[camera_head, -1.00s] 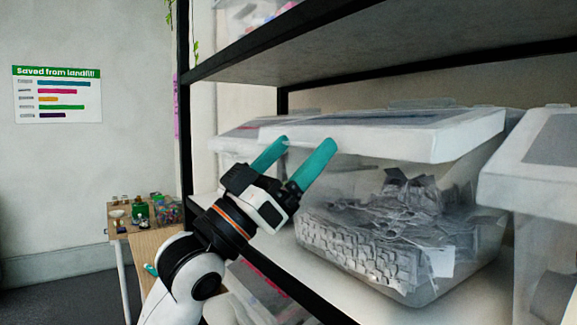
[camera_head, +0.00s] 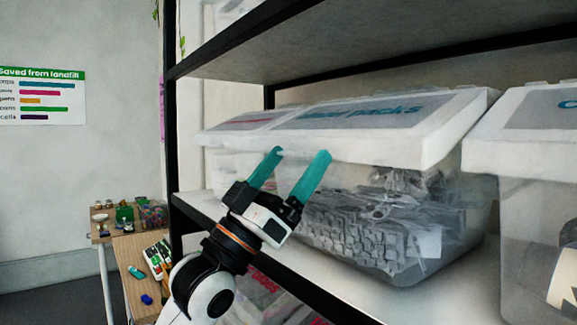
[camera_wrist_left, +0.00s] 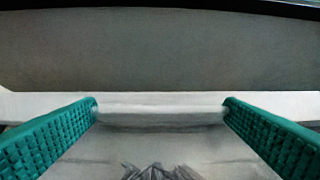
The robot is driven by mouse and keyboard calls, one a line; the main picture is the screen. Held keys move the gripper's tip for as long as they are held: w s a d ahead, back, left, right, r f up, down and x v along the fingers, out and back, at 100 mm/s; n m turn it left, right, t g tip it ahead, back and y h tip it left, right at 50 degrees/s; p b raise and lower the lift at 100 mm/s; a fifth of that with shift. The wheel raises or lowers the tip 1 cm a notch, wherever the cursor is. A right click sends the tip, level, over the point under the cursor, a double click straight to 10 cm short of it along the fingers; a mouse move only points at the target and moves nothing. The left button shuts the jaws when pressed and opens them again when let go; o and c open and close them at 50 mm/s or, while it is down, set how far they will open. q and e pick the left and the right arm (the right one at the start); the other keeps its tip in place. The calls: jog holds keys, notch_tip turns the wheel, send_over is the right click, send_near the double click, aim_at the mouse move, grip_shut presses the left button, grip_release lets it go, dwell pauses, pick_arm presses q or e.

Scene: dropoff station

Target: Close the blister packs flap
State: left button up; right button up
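The blister packs bin (camera_head: 455,215) is a clear plastic box full of silvery packs (camera_head: 350,225), on the middle shelf in the head view. Its white flap (camera_head: 440,135) with a grey label lies over the top, sloping slightly down toward its front edge. My left gripper (camera_head: 291,162) is open and empty, its teal fingers pointing up in front of the flap's front edge. In the left wrist view the two fingers (camera_wrist_left: 160,107) stand wide apart, with the flap's white edge (camera_wrist_left: 160,115) between them and packs below. I cannot tell whether they touch. My right gripper is not in view.
Another lidded bin (camera_head: 535,140) stands close on the right, and one on the left (camera_head: 215,170). The upper shelf (camera_head: 350,55) hangs above the flap. A wooden table (camera_head: 130,290) with small items is at lower left.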

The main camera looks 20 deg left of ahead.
pick_arm(q)
jog(key=shift+o, duration=0.9)
jog(key=shift+w+d+f, duration=0.3)
jog(key=shift+f, duration=0.1)
jog(key=b+v, duration=0.2)
jog(key=v, duration=0.5)
jog(key=shift+s+a, duration=0.15)
jog(key=shift+f, duration=0.15)
